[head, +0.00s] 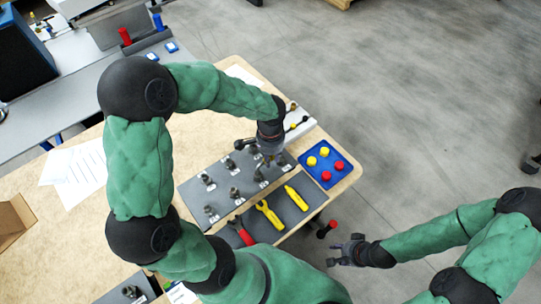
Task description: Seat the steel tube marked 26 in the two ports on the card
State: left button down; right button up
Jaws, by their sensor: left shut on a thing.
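The card looks like a grey panel (190,193) on the wooden table, with several metal ports, such as one at its left (208,181) and one near its middle (234,193). My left gripper (271,158) is over the panel's far right part, pointing down and shut. A short dark metal piece (242,144) shows beside it, apparently the end of the steel tube it holds. Most of the tube is hidden by the gripper and wrist. No mark 26 is readable. My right gripper (343,251) is open and empty, off the table's right edge.
Red-handled pliers (242,231), a yellow wrench (269,214) and a yellow pen-like tool (297,198) lie in front of the panel. A blue tray (309,170) holds yellow and red caps. A white tray (304,129) is behind it. Papers (85,178) lie left.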

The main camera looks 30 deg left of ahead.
pick_arm(q)
jog(key=shift+f, duration=0.15)
jog(key=c, duration=0.9)
grip_release()
notch_tip(320, 180, up, 12)
jog(key=shift+r, duration=0.1)
jog(key=shift+s+d, duration=0.1)
